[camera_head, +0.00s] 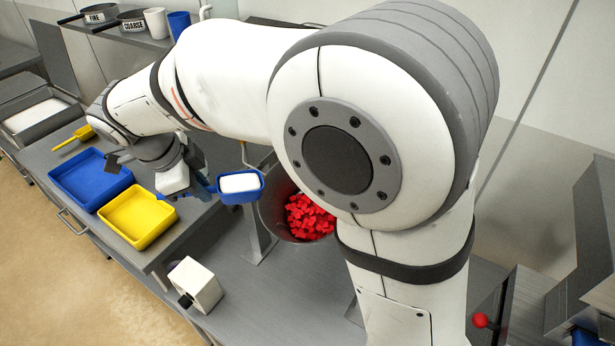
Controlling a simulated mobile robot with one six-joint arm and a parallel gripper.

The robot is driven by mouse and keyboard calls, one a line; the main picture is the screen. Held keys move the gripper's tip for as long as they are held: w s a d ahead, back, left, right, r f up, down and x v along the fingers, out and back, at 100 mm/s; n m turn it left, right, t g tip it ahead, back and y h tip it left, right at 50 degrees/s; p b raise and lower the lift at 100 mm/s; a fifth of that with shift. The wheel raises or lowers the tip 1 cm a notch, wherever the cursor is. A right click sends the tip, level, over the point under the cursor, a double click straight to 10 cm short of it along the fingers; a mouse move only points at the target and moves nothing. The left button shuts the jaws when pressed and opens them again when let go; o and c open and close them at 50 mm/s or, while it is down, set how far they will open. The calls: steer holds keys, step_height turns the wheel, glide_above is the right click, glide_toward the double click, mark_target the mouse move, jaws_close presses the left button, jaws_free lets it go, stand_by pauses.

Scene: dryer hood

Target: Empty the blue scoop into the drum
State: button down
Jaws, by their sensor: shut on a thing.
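The blue scoop (240,188) is held up level and is filled with a white material. My gripper (190,188) is shut on the scoop's blue handle, to the left of its bowl. The drum (268,212) is a dark round vessel just right of the scoop, with its mouth open toward the camera. Several red pieces (309,217) lie in the drum. The scoop's bowl is beside the drum's left rim; I cannot tell whether it overlaps the mouth. My arm hides part of the drum.
A blue tray (88,203) and a yellow tray (138,240) stand on the counter at left. A yellow scoop (75,137) lies near a bin of white material (36,116). A white box (196,284) stands below. Sieves and cups sit on a shelf (125,38) behind.

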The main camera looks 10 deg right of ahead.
mark_target(223, 181)
steer(key=shift+w+d+r+g+y+p, duration=0.15)
steer(key=shift+w+d+r+y, duration=0.05)
steer(key=shift+d+r+y, duration=0.45)
steer(key=shift+w+d+r+g+y+p, duration=0.15)
steer(key=shift+d+r+y, duration=0.4)
steer(key=shift+d+y, duration=0.1)
steer(key=shift+d+r, duration=0.15)
steer(key=shift+w+d+r+y, duration=0.1)
steer(key=shift+d+r+y, duration=0.05)
steer(key=shift+d+y, duration=0.15)
steer(key=shift+d+r+y, duration=0.25)
steer(key=shift+d+y, duration=0.05)
steer(key=shift+d, duration=0.05)
steer(key=shift+w+d+r+y, duration=0.15)
steer(key=shift+d+r+y, duration=0.15)
steer(key=shift+d, duration=0.1)
steer(key=shift+w+d+r+m+g+y+b, duration=0.2)
steer(key=shift+d+r+y+b, duration=0.2)
steer(key=shift+d, duration=0.25)
steer(key=shift+w+d+r+m+g+y+b, duration=0.1)
steer(key=shift+d+r+g+y+b, duration=0.1)
steer(key=shift+d+r+y+b, duration=0.35)
steer(key=shift+w+d+r+y+b, duration=0.1)
steer(key=shift+d+r+y+b, duration=0.1)
steer(key=shift+d+y+b, duration=0.25)
steer(key=shift+d+r+y+b, duration=0.2)
steer(key=shift+d+y+b, duration=0.1)
steer(key=shift+d, duration=0.15)
